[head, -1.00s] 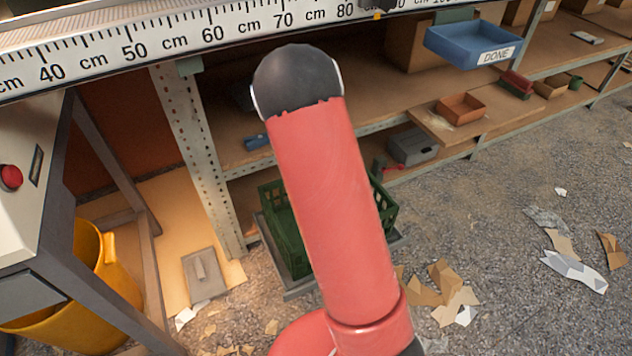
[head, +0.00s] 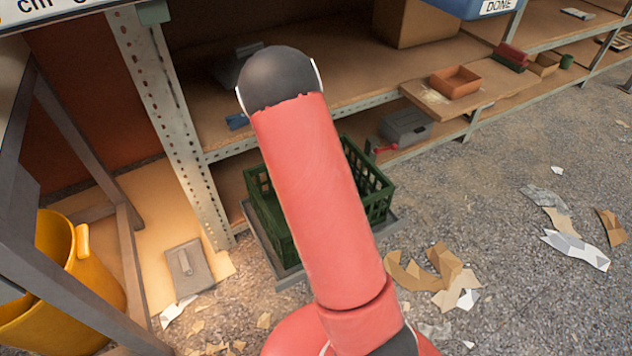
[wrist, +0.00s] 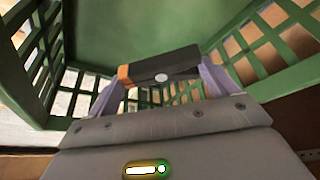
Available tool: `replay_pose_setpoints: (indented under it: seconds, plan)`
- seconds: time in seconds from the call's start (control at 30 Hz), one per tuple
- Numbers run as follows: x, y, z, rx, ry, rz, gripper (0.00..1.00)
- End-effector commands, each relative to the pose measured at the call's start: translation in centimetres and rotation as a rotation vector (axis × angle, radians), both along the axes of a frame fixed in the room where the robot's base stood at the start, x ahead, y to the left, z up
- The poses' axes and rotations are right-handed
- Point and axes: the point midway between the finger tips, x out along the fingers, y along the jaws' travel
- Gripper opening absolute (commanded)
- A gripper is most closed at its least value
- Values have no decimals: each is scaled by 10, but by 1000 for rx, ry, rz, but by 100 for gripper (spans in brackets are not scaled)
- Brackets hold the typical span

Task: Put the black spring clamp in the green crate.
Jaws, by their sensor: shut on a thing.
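The green crate (head: 372,190) stands on a grey base on the ground by the shelf, partly hidden behind my red arm in the head view. In the wrist view the crate's slatted walls (wrist: 275,42) rise on both sides. My gripper (wrist: 160,82) is shut on the black spring clamp (wrist: 178,64), a dark bar with an orange end and a pale round pivot, held across the purple fingers. The green crate surface lies beyond the clamp. The gap between clamp and crate is unclear. The head view hides the gripper and clamp behind my arm.
A shelf unit (head: 183,130) stands behind the crate, with a grey box (head: 405,127) on its low level. A yellow bin (head: 75,270) is at left. A blue DONE bin (head: 470,8) is at top right. Paper scraps (head: 435,275) litter the open gravel at right.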

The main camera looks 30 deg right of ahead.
Motion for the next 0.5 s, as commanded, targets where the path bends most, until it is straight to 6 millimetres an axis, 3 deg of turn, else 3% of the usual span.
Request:
replay_pose_setpoints:
  seconds: [0.1, 0.5]
  plan:
    - [0, 0, -23, 1, 1, 0, 63]
    - [0, 0, -75, 0, 1, -1, 63]
